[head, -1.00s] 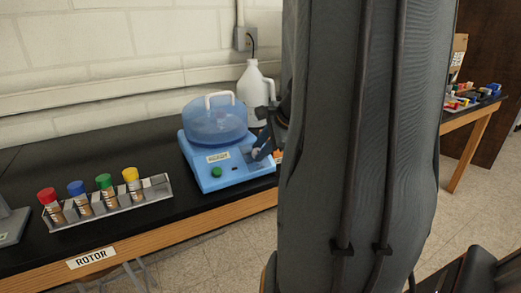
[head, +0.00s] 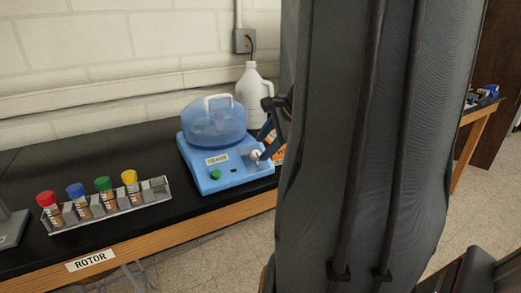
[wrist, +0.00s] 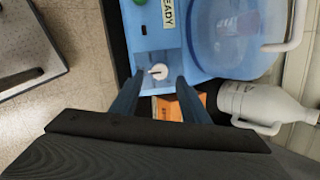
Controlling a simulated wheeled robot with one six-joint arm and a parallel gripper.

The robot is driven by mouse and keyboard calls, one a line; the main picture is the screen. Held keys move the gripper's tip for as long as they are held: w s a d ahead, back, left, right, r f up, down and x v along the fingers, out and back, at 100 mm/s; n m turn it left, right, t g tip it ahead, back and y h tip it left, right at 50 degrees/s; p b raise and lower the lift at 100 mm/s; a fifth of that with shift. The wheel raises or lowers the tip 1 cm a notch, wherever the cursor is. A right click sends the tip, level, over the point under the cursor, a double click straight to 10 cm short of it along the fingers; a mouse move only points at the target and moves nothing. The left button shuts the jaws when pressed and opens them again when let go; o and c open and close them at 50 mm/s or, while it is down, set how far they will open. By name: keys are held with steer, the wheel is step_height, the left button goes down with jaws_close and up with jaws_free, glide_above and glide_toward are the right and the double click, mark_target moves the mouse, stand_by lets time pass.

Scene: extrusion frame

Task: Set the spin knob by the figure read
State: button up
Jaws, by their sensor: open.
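A blue centrifuge (head: 233,181) with a clear blue domed lid (head: 213,125) and white handle stands on the black bench; the lid is down. Its white spin knob (head: 255,155) sits on a grey panel at the front right. In the wrist view the knob (wrist: 157,72) shows with a pointer, between and just beyond the fingertips. My gripper (wrist: 154,80) is open with a blue finger on either side of the knob. In the head view my gripper (head: 262,147) is at the panel, its arm partly hiding it. A green button (head: 215,174) and a label, "READY" in the wrist view (wrist: 168,14), are on the front.
A metal rack (head: 110,211) holds tubes with red, blue, green and yellow caps, left of the centrifuge. A white jug (head: 254,95) stands behind it. An orange box (wrist: 168,108) lies close beside the panel. A "ROTOR" label (head: 90,260) marks the bench edge.

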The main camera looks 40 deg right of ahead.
steer(key=shift+v, duration=1.95)
